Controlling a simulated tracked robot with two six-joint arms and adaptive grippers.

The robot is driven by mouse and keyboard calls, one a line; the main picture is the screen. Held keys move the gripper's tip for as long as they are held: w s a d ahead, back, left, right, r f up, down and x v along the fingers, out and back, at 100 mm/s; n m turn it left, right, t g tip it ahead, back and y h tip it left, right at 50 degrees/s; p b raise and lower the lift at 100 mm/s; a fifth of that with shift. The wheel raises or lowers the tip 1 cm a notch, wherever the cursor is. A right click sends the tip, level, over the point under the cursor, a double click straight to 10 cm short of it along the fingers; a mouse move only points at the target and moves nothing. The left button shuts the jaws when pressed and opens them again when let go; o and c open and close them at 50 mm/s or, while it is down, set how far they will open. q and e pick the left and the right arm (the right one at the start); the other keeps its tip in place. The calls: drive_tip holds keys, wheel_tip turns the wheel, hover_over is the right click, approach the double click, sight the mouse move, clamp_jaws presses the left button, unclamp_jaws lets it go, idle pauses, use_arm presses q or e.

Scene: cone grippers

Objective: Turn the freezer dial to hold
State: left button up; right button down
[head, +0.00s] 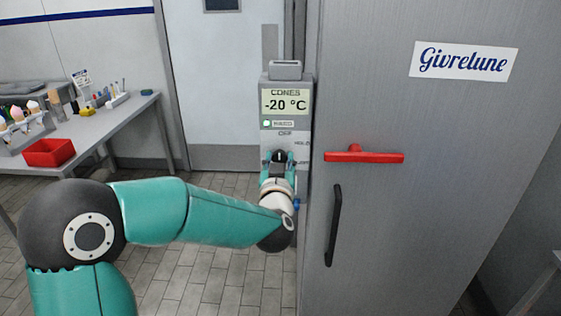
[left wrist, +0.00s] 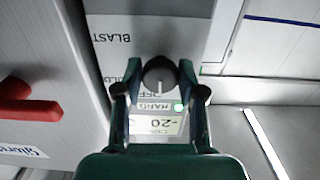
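The freezer dial (left wrist: 159,75) is a dark round knob on the grey control panel (head: 266,138). Its white mark points at the OFF label, which is at the dial's top in the head view. HOLD is to the upper right of the dial there, and BLAST also shows in the left wrist view. My left gripper (left wrist: 160,70) has one finger on each side of the dial, with slim gaps seeming to show; it is open. In the head view, my left gripper (head: 278,160) covers most of the dial. My right gripper is not in view.
The display (head: 286,102) reads CONES -20 °C, with a lit green lamp (head: 267,124) by HARD. The freezer door (head: 430,130) with a red lever (head: 364,157) and black handle (head: 334,225) is right of the panel. A table (head: 110,125) with a red bin (head: 49,152) stands left.

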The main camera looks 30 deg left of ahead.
use_arm(q)
drive_tip(key=c, duration=0.5)
drive_tip(key=shift+m, duration=0.5)
drive_tip(key=m+p, duration=0.2)
drive_tip(key=m, duration=0.3)
drive_tip(key=shift+r+p, duration=0.1)
drive_tip(key=shift+p, duration=0.25)
drive_tip(key=m+p, duration=0.2)
drive_tip(key=m, duration=0.4)
drive_tip(key=shift+d, duration=0.1)
drive_tip(key=shift+f, duration=0.2)
drive_tip(key=o, duration=1.1)
drive_tip(key=shift+w, duration=0.1)
drive_tip(key=shift+o, duration=0.2)
